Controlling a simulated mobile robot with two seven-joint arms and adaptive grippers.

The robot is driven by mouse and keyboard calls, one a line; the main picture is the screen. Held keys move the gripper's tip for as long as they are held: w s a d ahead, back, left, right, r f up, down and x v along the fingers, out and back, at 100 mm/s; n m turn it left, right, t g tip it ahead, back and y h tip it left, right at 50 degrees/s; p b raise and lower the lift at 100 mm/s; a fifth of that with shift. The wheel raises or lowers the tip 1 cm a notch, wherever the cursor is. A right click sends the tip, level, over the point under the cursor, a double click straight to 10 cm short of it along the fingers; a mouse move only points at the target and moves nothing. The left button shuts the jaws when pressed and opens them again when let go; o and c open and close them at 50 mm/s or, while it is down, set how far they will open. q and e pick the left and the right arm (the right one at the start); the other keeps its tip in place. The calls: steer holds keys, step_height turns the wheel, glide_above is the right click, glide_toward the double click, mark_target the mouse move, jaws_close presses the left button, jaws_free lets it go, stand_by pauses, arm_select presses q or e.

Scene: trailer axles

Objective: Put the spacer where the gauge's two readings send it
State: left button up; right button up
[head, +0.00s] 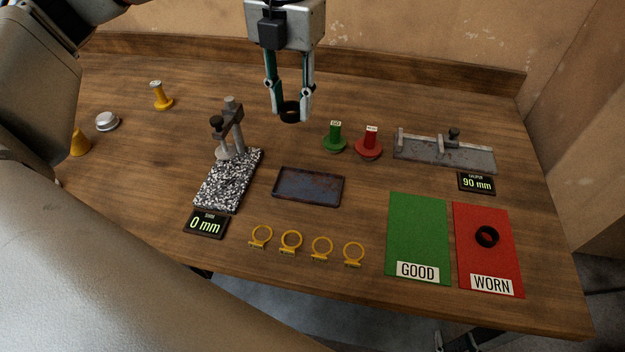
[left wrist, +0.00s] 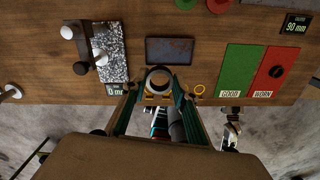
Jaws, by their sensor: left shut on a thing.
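My left gripper (head: 291,112) is shut on a dark ring-shaped spacer (head: 290,117), held above the back middle of the table. The spacer shows in the left wrist view (left wrist: 158,78) between the fingers. A stand gauge on a speckled plate (head: 229,181) is empty; its display (head: 207,223) reads 0 mm. A caliper-like gauge (head: 445,151) at right holds nothing visible; its display (head: 477,183) reads 90 mm. A green GOOD mat (head: 418,230) is bare. A red WORN mat (head: 475,265) bears another dark ring (head: 487,236). My right gripper (head: 455,340) shows only partly at the bottom edge.
An empty dark tray (head: 308,186) lies mid-table. Several yellow rings (head: 290,241) stand along the front. A green stamp-like piece (head: 335,139) and a red one (head: 368,144) stand behind the tray. Yellow pieces (head: 161,97) and a silver disc (head: 107,121) are at left.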

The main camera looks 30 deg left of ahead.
mark_target(296, 184)
arm_select(q)
step_height(296, 184, down, 19)
steer(key=shift+f, duration=0.15)
stand_by(0.4)
steer(key=shift+f, duration=0.15)
steer(key=o, duration=0.7)
steer(key=shift+f, duration=0.1)
steer(key=shift+o, duration=0.6)
steer(key=shift+r, duration=0.6)
step_height(296, 184, up, 11)
steer(key=shift+r, duration=0.15)
